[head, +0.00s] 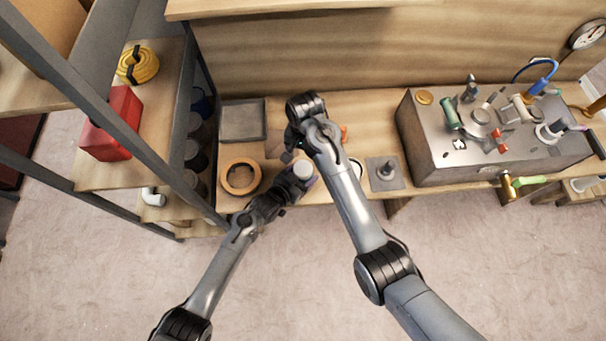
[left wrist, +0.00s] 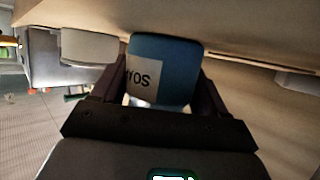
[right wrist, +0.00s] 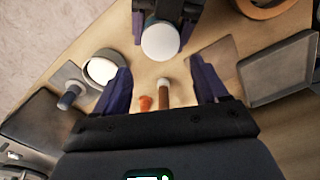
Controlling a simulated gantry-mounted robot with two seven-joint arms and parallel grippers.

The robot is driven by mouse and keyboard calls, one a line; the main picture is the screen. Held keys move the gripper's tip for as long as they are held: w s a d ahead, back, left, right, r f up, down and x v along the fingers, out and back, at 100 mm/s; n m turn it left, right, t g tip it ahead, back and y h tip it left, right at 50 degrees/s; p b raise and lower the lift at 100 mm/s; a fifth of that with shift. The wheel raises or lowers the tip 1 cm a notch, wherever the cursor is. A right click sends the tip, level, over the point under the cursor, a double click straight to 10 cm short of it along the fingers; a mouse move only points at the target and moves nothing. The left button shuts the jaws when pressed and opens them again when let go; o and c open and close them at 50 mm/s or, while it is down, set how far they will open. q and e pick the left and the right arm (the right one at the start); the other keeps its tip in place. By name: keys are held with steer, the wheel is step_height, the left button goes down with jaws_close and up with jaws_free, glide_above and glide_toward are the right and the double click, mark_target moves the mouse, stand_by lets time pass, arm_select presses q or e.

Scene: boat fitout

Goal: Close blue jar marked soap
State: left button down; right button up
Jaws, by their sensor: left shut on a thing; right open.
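The blue jar (left wrist: 175,70) is held between the fingers of my left gripper (left wrist: 162,82). Its pale label shows part of a word, cut off at the side. In the head view the jar's round white top (head: 303,169) shows at the end of my left arm, at the bench's front edge. The white top (right wrist: 161,42) also shows in the right wrist view, ahead of my right gripper. I cannot tell whether this is a lid seated on the jar.
A white round piece with a dark rim (right wrist: 102,70) lies on the bench, near a square plate with a post (head: 386,170). A brown stick (right wrist: 164,95) and an orange piece (right wrist: 145,103) are close by. A wooden ring (head: 228,180) and grey tray (head: 243,121) lie left.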

mark_target(303, 168)
steer(key=shift+s+a+f, duration=0.15)
steer(key=shift+s+a, duration=0.05)
stand_by(0.3)
steer(key=shift+f, duration=4)
steer(key=shift+c, duration=0.2)
steer(key=c, duration=0.9)
steer(key=shift+o, duration=0.2)
steer(key=m, duration=1)
steer(key=o, duration=1.2)
